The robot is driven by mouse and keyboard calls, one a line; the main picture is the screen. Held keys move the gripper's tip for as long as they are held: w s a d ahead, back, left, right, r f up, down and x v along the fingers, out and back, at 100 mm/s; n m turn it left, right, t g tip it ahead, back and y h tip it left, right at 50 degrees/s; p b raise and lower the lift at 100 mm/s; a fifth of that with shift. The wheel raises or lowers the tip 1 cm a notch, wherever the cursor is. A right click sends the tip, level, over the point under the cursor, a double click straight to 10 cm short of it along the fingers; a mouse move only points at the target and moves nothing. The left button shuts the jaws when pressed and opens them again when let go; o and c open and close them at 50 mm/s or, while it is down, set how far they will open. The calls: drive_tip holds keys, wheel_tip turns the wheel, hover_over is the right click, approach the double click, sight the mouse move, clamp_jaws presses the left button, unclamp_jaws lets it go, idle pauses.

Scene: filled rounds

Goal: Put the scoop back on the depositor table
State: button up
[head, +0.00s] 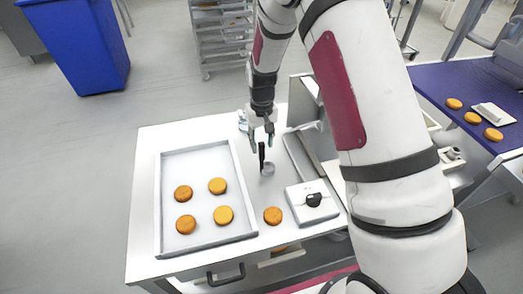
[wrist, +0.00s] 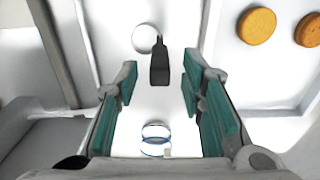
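The scoop has a black handle (head: 262,155) and a small round pale bowl (head: 268,169). It is on the white table (head: 144,215), right of the tray, with its handle sticking up. My gripper (head: 261,137) is just above the handle, pointing down. In the wrist view my gripper (wrist: 160,100) has its green-padded fingers wide apart. The black handle (wrist: 160,68) shows between and beyond them, apart from both pads, with the round bowl (wrist: 145,38) behind it.
A shallow tray (head: 203,160) with several orange rounds fills the table's left side. A loose round (head: 273,215) and a white box with a black knob (head: 313,201) are at the front. A blue-banded round object (wrist: 155,138) is near my gripper. A blue-topped table (head: 450,80) stands right.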

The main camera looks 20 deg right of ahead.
wheel_tip(320, 180, up, 6)
drive_tip(key=shift+r+b, duration=0.2)
drive_tip(key=shift+b, duration=0.15)
drive_tip(key=s+d+r+t, duration=0.1)
drive_tip(key=s+r+t, duration=0.1)
drive_tip(key=s+r, duration=0.6)
drive_tip(key=s+r+t, duration=0.1)
drive_tip(key=s+r, duration=0.4)
drive_tip(key=r, duration=0.7)
drive_tip(key=s+d+r+t, duration=0.1)
drive_tip(key=s+r, duration=0.3)
drive_tip(key=s, duration=1.2)
drive_tip(key=shift+r+t, duration=0.25)
drive_tip(key=shift+t, duration=0.55)
drive_tip(key=shift+s+d, duration=0.1)
drive_tip(key=shift+d, duration=0.1)
